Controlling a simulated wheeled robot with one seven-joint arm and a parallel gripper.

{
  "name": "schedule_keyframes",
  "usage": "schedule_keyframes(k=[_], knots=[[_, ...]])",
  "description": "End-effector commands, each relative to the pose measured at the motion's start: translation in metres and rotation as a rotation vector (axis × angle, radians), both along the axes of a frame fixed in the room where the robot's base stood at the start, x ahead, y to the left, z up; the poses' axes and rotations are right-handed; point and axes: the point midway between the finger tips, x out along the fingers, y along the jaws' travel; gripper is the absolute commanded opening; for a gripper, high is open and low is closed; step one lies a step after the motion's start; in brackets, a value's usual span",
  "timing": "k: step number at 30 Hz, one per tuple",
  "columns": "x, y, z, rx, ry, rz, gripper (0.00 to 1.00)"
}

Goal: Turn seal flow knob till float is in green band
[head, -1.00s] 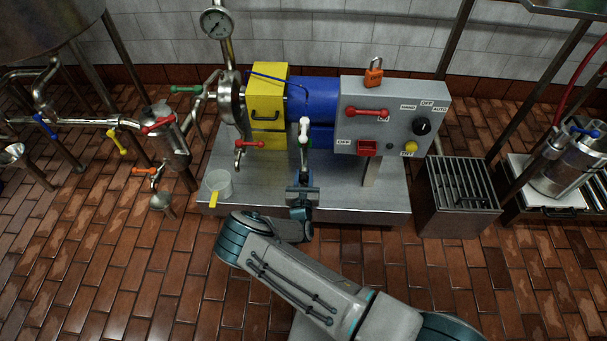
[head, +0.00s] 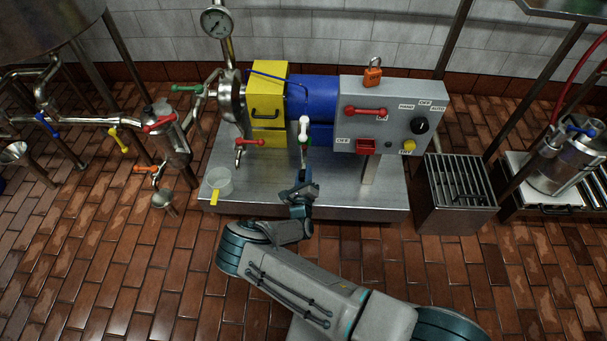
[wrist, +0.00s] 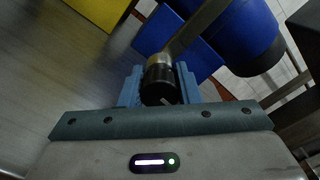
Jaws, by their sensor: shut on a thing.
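The black seal flow knob (wrist: 158,84) has a pale mark on its face and sits at the end of a metal fitting in the wrist view. My gripper (wrist: 159,92) is shut on it, with a blue finger on each side. In the head view my gripper (head: 304,176) is at the lower end of a slim upright flow meter (head: 304,147) with a white top, and hides the knob there. The float and green band are too small to make out in the head view, and the wrist view does not show them.
Behind the meter are a blue motor (head: 312,92) and a yellow guard (head: 268,88). A grey control box (head: 393,110) stands at right.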

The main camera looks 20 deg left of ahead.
Motion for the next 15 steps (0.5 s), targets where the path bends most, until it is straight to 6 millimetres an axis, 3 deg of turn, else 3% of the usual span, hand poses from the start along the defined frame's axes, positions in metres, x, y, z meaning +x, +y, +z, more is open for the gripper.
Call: schedule_keyframes(k=[15], knots=[[-0.0009, 0.0003, -0.0011, -0.041, -0.007, 0.000, 0.07]])
